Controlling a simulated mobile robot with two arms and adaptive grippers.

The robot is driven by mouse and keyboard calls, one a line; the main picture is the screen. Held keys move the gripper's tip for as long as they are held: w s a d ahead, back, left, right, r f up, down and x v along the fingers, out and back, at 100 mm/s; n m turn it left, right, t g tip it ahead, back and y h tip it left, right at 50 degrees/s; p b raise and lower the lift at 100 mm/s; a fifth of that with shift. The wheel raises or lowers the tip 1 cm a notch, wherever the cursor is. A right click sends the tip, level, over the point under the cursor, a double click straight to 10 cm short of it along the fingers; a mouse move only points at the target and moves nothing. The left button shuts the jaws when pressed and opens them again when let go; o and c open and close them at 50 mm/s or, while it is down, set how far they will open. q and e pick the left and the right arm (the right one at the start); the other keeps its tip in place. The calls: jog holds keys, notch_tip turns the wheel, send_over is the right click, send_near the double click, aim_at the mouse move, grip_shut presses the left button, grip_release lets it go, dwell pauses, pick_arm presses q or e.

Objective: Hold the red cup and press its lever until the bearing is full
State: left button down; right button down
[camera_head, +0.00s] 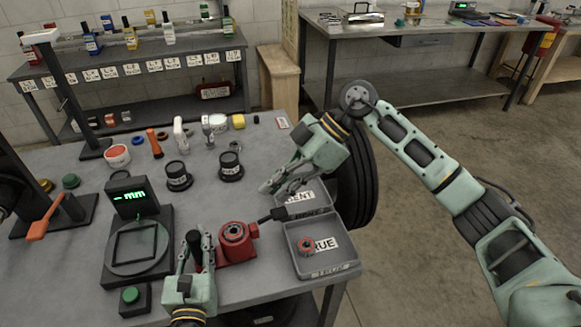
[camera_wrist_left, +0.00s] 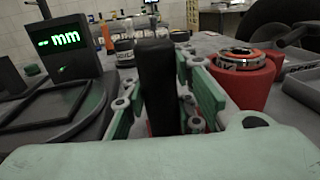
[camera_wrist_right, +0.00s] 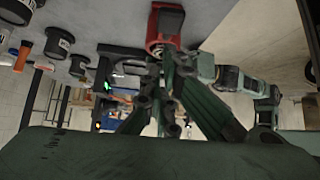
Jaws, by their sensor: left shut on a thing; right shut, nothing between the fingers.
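The red cup (camera_head: 236,242) stands near the table's front edge with a metal bearing (camera_wrist_left: 240,58) in its top. My left gripper (camera_head: 194,245) is shut on the cup's black handle (camera_wrist_left: 157,85), upright at the cup's left. The cup's black lever (camera_head: 277,215) sticks out to the right, toward the tray. My right gripper (camera_head: 272,188) is shut and empty, above and behind the lever, apart from it as far as I can tell. The red cup also shows at the top of the right wrist view (camera_wrist_right: 165,28). How full the bearing is cannot be seen.
A grey tray (camera_head: 345,262) labelled TRUE holds another red-and-metal ring (camera_head: 307,245); a second tray (camera_head: 318,190), partly hidden, lies behind. A gauge with a green "mm" display (camera_head: 132,198) stands left. Black-capped jars (camera_head: 178,176) and small tools stand farther back.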

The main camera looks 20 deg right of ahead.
aim_at(271, 217)
jog(key=shift+d+f, duration=0.1)
jog(key=shift+f, duration=1.2)
jog(key=shift+f, duration=0.1)
